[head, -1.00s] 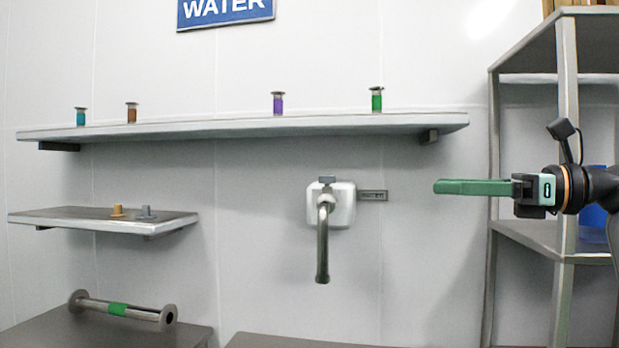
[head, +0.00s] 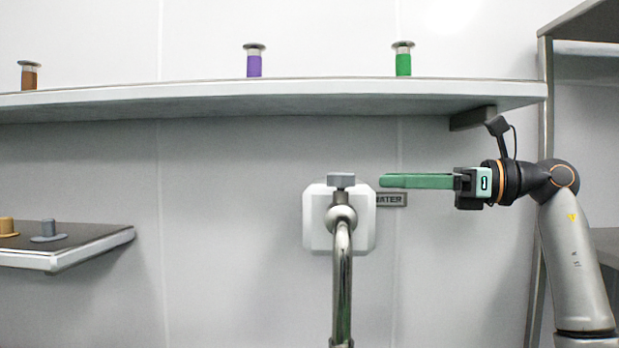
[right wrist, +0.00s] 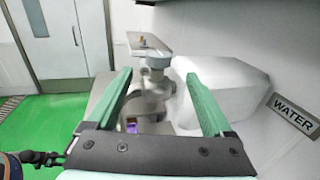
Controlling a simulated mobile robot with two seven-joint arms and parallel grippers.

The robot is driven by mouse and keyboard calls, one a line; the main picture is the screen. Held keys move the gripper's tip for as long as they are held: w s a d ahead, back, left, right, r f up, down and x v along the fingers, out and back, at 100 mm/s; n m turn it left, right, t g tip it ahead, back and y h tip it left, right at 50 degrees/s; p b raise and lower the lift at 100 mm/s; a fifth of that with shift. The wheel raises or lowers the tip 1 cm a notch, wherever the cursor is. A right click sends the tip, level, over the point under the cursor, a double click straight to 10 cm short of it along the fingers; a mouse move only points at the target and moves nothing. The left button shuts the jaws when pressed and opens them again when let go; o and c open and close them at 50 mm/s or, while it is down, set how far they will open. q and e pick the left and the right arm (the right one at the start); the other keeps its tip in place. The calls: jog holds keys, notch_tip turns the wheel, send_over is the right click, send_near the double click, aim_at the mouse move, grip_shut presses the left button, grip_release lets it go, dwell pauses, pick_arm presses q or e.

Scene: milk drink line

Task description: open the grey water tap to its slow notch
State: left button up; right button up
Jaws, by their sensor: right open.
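The water tap (head: 342,245) is a curved metal spout on a white wall block (head: 368,230). A grey handle (head: 341,180) sits on top of it. My right gripper (head: 385,181) has long green fingers and points left, with its tips just right of the handle and at about its height. In the right wrist view its two fingers (right wrist: 158,88) are spread apart with nothing between them. The tap (right wrist: 157,65) shows beyond and between the fingertips there. My left gripper is not in view.
A wall shelf (head: 270,100) with brown, purple and green spools runs above the tap. A lower shelf (head: 70,255) at left holds an orange and a grey knob-like piece. A WATER plate (head: 392,199) is beside the tap. A metal rack (head: 545,110) stands at right.

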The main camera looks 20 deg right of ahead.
aim_at(341, 180)
jog(key=p+x, duration=0.2)
jog(key=x, duration=1)
jog(key=shift+a, duration=0.2)
grip_shut()
jog(key=shift+s+a+r+n+g+y+p, duration=0.1)
jog(key=shift+s+n+g+y+p, duration=0.1)
jog(key=shift+n+g+y+p, duration=0.7)
jog(key=shift+s+a+f+n+g+y+p, duration=0.15)
jog(key=shift+n+g+y+p, duration=0.3)
jog(key=shift+n+g+p, duration=0.9)
jog(key=shift+s+a+r+n+g+y+p, duration=0.15)
jog(key=shift+s+n+g+y+p, duration=0.35)
jog(key=shift+g, duration=1.25)
jog(key=shift+w+d+n, duration=0.1)
jog(key=shift+w+n, duration=0.05)
jog(key=shift+n, duration=0.1)
